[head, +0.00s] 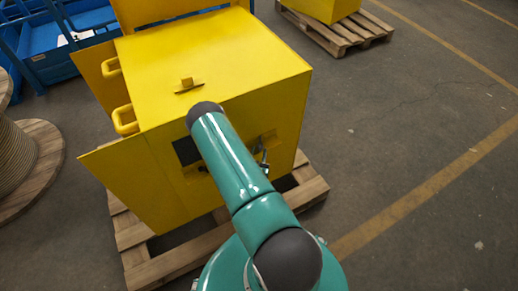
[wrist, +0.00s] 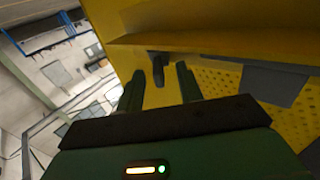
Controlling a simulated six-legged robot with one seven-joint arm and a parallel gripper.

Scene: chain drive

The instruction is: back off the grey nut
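My gripper (wrist: 159,84) shows in the wrist view with its two dark green fingers apart and yellow surface visible between them. A small dark grey piece (wrist: 158,70) stands just beyond the fingertips, roughly between them. I cannot tell whether it is the grey nut or part of its mount, or whether the fingers touch it. No nut can be clearly made out in either view. In the head view my teal arm reaches to the front of the yellow machine housing (head: 215,55) and hides much of that face.
In the wrist view a yellow ledge (wrist: 220,45) runs above the fingers, with a perforated yellow panel (wrist: 222,82) and a grey plate (wrist: 272,82) to the right. The housing stands on a wooden pallet (head: 185,262).

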